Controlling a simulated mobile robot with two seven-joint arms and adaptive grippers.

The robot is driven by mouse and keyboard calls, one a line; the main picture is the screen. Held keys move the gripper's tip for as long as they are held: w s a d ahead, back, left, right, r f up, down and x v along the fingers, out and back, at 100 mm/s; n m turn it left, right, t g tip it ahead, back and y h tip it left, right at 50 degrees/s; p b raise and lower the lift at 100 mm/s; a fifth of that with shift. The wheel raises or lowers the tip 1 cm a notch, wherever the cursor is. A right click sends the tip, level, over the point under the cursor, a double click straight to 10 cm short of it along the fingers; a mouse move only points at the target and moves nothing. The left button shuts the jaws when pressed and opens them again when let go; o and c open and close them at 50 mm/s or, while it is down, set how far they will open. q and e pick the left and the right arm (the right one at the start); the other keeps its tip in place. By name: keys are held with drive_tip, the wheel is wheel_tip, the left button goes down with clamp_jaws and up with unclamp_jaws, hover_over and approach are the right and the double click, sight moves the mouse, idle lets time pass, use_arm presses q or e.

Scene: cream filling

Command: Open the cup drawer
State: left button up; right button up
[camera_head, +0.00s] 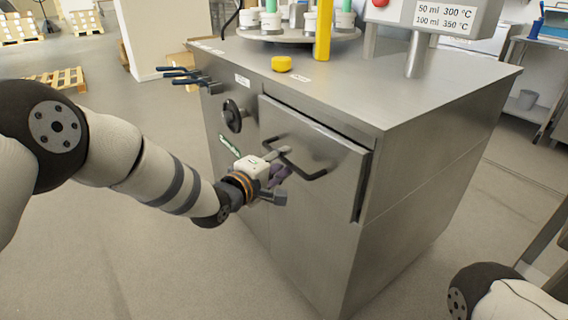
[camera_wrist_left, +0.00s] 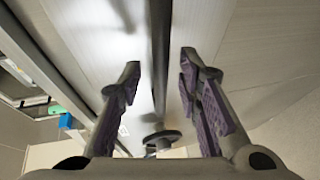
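The cup drawer (camera_head: 325,205) has a steel front on the machine cabinet. Its front stands slightly proud, with a narrow dark gap along the top and right edges. A dark bar handle (camera_head: 302,174) runs across the upper part of the front. My left gripper (camera_head: 283,172) is at the handle, its fingers spread. In the left wrist view, the open fingers with purple pads (camera_wrist_left: 165,80) stand on either side of a dark bar (camera_wrist_left: 160,55), apparently the handle, without visible contact. My right gripper is out of view.
A dark round handwheel (camera_head: 233,116) sits left of the drawer, and dark levers (camera_head: 182,76) stick out farther left. A yellow button (camera_head: 281,63) and a turntable with cups (camera_head: 290,33) are on top. The floor in front is clear.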

use_arm(q)
drive_tip(key=shift+x, duration=0.95)
drive_tip(key=shift+a, duration=0.1)
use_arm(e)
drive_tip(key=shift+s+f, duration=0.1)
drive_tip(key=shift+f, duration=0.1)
use_arm(q)
clamp_jaws()
drive_tip(key=s+a+p, duration=0.4)
drive_tip(key=s+a, duration=0.4)
drive_tip(key=a, duration=0.4)
drive_tip(key=s+a+p, duration=0.5)
drive_tip(key=s+a, duration=0.4)
drive_tip(key=a, duration=0.3)
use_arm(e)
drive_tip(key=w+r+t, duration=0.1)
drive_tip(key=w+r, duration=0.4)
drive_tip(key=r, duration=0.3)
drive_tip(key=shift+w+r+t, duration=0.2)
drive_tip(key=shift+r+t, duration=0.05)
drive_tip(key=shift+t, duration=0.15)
